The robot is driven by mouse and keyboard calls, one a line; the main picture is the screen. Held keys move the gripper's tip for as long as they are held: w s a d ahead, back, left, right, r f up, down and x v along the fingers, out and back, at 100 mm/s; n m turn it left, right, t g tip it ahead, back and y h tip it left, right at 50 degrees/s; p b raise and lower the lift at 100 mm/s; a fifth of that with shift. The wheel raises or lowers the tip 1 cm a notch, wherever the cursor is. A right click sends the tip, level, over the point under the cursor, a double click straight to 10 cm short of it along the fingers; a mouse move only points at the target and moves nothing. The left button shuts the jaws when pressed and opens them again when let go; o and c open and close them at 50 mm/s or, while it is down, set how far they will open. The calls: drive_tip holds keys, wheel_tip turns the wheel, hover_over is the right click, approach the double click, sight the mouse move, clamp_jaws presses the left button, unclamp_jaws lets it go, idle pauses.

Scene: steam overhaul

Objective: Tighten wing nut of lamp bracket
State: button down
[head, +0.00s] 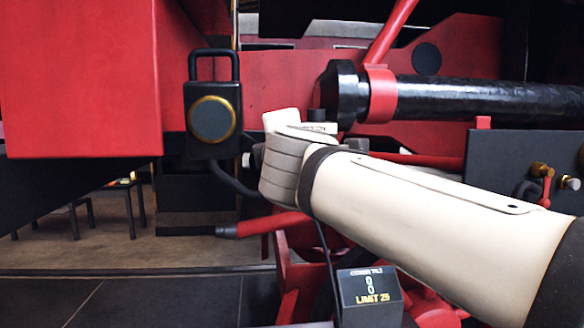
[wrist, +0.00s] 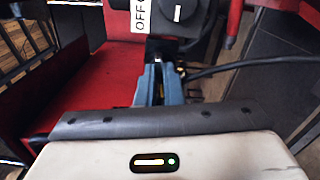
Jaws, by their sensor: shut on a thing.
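The lamp (head: 212,118) is a black box with a brass-ringed round lens and a handle on top. It stands against the red engine frame at left of centre in the head view. My gripper (wrist: 163,78) shows in the wrist view as two blue-grey fingers, shut on a small part below a dark fitting (wrist: 165,47). That part is taken to be the wing nut; it is mostly hidden between the fingers, with a little brass colour showing. In the head view my wrist hides the fingers, just right of the lamp's lower edge.
A black cable (wrist: 235,66) runs right from near the fingers. Red bodywork (head: 80,80) is at left, a black cylinder (head: 470,97) at right. Open floor lies at lower left.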

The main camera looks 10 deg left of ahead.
drive_tip(key=shift+a+f+m+b, duration=0.1)
drive_tip(key=shift+f+m+b, duration=0.05)
drive_tip(key=shift+m+b, duration=3)
drive_tip(key=shift+a+f+m+b, duration=0.1)
drive_tip(key=shift+f+m+b, duration=0.05)
drive_tip(key=shift+m+b, duration=2.95)
drive_tip(key=shift+a+f+m+b, duration=0.1)
drive_tip(key=shift+f+m+b, duration=0.05)
drive_tip(key=shift+m+b, duration=3)
drive_tip(key=shift+m+p, duration=0.55)
drive_tip(key=shift+m, duration=0.25)
drive_tip(key=c, duration=1.6)
unclamp_jaws()
drive_tip(key=shift+r, duration=0.1)
drive_tip(key=shift+o, duration=0.2)
drive_tip(key=shift+s, duration=0.1)
